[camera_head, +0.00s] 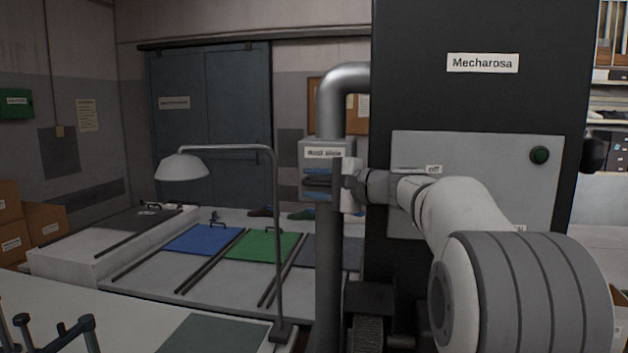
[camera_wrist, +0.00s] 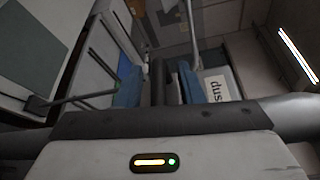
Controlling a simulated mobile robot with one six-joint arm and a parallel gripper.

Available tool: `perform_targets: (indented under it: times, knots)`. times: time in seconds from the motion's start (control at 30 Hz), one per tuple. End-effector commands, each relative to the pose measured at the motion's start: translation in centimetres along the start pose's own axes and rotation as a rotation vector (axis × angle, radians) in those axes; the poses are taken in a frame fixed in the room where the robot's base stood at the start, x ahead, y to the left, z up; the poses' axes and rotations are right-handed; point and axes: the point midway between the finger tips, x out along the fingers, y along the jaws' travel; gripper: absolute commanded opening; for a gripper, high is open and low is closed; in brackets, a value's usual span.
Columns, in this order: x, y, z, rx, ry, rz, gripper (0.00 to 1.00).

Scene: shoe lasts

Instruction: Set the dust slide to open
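The dust slide housing (camera_head: 309,149) is a grey box on the bent metal pipe, left of the dark machine. Its label (camera_head: 323,153) reads "dust slide", and part of that label (camera_wrist: 217,88) shows at the right in the wrist view. My gripper (camera_head: 318,182) is turned sideways at the front of the housing, just below the label.
The dark machine (camera_head: 420,90) marked "Mecharosa" has a grey panel with a green button (camera_head: 540,155), close to my arm. A desk lamp (camera_head: 182,167) stands left of the pipe. A bench with blue (camera_head: 203,238) and green (camera_head: 262,245) mats lies behind the lamp.

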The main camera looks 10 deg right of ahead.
Motion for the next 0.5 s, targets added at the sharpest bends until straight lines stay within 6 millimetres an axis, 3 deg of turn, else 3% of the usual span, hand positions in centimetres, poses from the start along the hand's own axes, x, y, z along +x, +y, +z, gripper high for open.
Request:
perform_targets:
  times: [0.23, 0.5]
  knots:
    - [0.08, 0.05, -0.06, 0.0, 0.001, 0.0, 0.34]
    - [0.04, 0.08, -0.09, 0.001, 0.001, 0.001, 0.12]
